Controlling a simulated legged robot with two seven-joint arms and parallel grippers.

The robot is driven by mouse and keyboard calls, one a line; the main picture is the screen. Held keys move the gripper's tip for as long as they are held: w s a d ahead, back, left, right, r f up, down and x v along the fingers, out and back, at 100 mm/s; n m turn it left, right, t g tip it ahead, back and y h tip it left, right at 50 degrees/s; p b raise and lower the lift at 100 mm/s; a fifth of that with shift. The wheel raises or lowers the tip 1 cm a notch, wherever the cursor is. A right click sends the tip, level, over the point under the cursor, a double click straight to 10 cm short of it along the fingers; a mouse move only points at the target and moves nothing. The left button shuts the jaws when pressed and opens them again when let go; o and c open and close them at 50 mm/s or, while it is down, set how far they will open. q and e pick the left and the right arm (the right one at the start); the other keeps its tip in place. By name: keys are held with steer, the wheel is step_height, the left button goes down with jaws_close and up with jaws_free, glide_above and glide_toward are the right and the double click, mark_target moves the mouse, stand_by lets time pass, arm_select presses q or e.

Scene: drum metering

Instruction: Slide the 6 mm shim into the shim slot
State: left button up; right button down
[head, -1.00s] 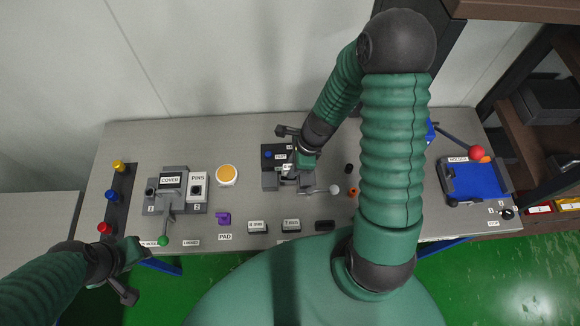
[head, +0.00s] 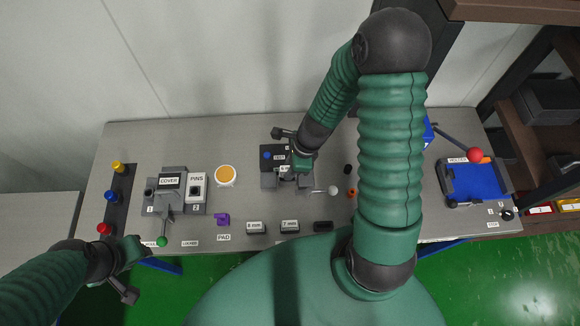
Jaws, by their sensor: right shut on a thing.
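My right gripper (head: 297,174) is low over the dark slotted fixture (head: 268,168) at mid-table. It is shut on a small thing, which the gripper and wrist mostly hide. I cannot read its marking or tell whether it is inside the shim slot. Two labelled blocks, 8 mm (head: 255,227) and 7 mm (head: 290,226), sit along the front edge. A dark block or holder (head: 323,226) without a readable label is to their right. My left gripper (head: 141,256) hangs off the table's front left; its jaws are too unclear to judge.
A lever with a pale knob (head: 333,190) sticks out right of the fixture. An orange ring (head: 352,192) and a black peg (head: 347,169) stand nearby. The cover and pins unit (head: 172,182), an orange-topped cup (head: 225,175) and a purple pad (head: 222,219) are left. A blue tray (head: 475,182) is right.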

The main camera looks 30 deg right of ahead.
steer(key=shift+a+f+b, duration=0.25)
steer(key=shift+f+b, duration=0.1)
steer(key=shift+d+f+b, duration=0.2)
steer(key=shift+f+b, duration=0.25)
steer(key=shift+f, duration=0.1)
steer(key=shift+a+f+b, duration=0.1)
steer(key=shift+f+b, duration=0.5)
steer(key=shift+f, duration=0.1)
steer(key=c, duration=1.3)
jaws_free()
steer(key=shift+o, duration=0.7)
steer(key=shift+r, duration=0.1)
